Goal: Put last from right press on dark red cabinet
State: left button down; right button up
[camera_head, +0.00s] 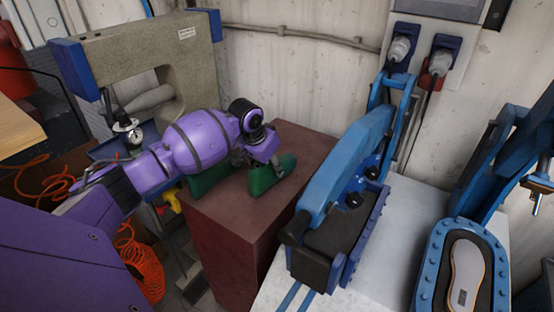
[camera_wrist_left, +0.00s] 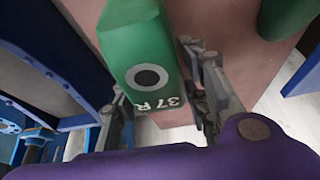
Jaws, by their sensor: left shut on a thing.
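A green last (camera_head: 274,176) is in my left gripper (camera_head: 262,158), at the top of the dark red cabinet (camera_head: 228,218). I cannot tell whether its underside touches the cabinet. In the left wrist view the held last (camera_wrist_left: 122,42) shows a round dark hole and the mark "37 R", with the gripper's fingers (camera_wrist_left: 160,105) on either side. A second green last (camera_head: 207,180) stands on the cabinet, partly hidden by my purple left arm; it also shows in the left wrist view (camera_wrist_left: 287,14). My right gripper is not in view.
A blue press (camera_head: 345,165) stands right of the cabinet on a pale table (camera_head: 393,257). Another blue press (camera_head: 437,275) at the right holds a sole (camera_head: 465,272). A beige machine (camera_head: 180,55) stands behind my arm. Orange hoses (camera_head: 143,265) hang left of the cabinet.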

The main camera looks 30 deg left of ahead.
aim_at(254, 194)
pick_arm(q)
jog(key=shift+s, duration=0.55)
jog(key=shift+s+a+f, duration=0.1)
jog(key=shift+s+f, duration=0.1)
jog(key=shift+s, duration=0.2)
jog(key=shift+s+f, duration=0.55)
jog(key=shift+s, duration=0.2)
jog(key=shift+s+a+r+p, duration=0.1)
jog(key=shift+s+r+p, duration=0.1)
jog(key=shift+s+p, duration=0.2)
jog(key=shift+s+r+p, duration=0.15)
jog(key=shift+s+p, duration=0.15)
jog(key=shift+s, duration=0.2)
jog(key=shift+s+f+p, duration=0.1)
jog(key=shift+s+p, duration=0.3)
jog(key=shift+s, duration=0.2)
jog(key=shift+s+a+p, duration=0.1)
jog(key=shift+s+p, duration=0.3)
jog(key=shift+s, duration=0.25)
jog(key=shift+s+f+p, duration=0.2)
jog(key=shift+s+p, duration=0.35)
jog(key=shift+s, duration=0.45)
jog(key=shift+s+f, duration=0.15)
jog(key=shift+s, duration=0.05)
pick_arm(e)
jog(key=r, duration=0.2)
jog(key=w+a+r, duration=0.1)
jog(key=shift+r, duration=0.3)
